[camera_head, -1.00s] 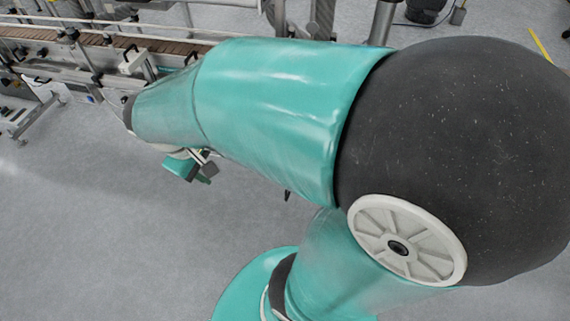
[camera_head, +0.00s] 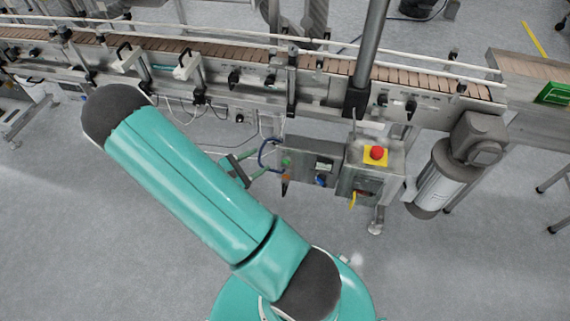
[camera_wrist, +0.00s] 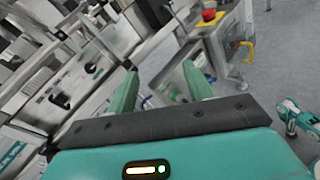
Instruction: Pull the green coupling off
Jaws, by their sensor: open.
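A small green part (camera_head: 286,162), which looks like the green coupling, sits on the left of a grey control panel below the conveyor. A dark blue hose (camera_head: 264,150) curves beside it. My gripper (camera_wrist: 160,68) is open, with its two green fingers pointing at the grey panel boxes in the wrist view. In the head view my gripper is partly hidden behind my arm, just left of the panel. No contact is visible.
A grey box with a red emergency stop button (camera_head: 376,153) and a yellow handle (camera_head: 353,200) stands right of the panel. The conveyor (camera_head: 330,85) runs behind. A cylindrical motor (camera_head: 440,180) hangs further right. The floor in front is clear.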

